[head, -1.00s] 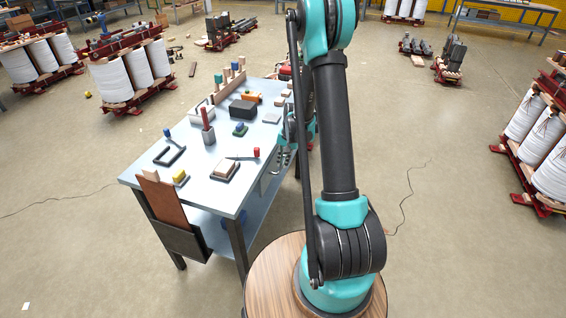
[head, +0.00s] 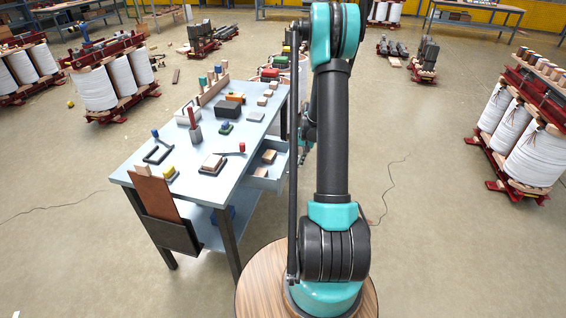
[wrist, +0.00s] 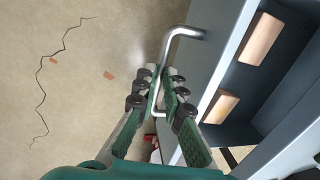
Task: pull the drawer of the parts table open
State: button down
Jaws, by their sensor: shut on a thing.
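The parts table (head: 160,180) has a pale blue-grey top and dark legs, left of my arm in the head view. Its drawer (head: 270,183) stands out from the table's right side, open, with small wooden blocks (head: 268,156) inside. In the wrist view the drawer's front panel (wrist: 213,68) is grey, with two wooden blocks (wrist: 261,38) behind it. A silver bar handle (wrist: 181,31) sticks out from the front. My gripper (wrist: 159,88) is shut on the handle, one finger on each side of it. In the head view my arm mostly hides the gripper.
Tools, blocks and pegs stand on the tabletop. A brown board in a dark holder (head: 172,232) hangs at the table's near end. Racks of white spools (head: 520,130) stand far right.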

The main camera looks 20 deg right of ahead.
jog(key=s+d, duration=0.3)
jog(key=d, duration=0.2)
jog(key=shift+d, duration=0.25)
jog(key=shift+s, duration=0.1)
jog(key=c, duration=1.6)
grip_release()
jog(key=shift+r, duration=0.1)
notch_tip(320, 180, up, 12)
jog(key=s+d, duration=0.1)
jog(key=d, duration=0.1)
jog(key=shift+f, duration=0.2)
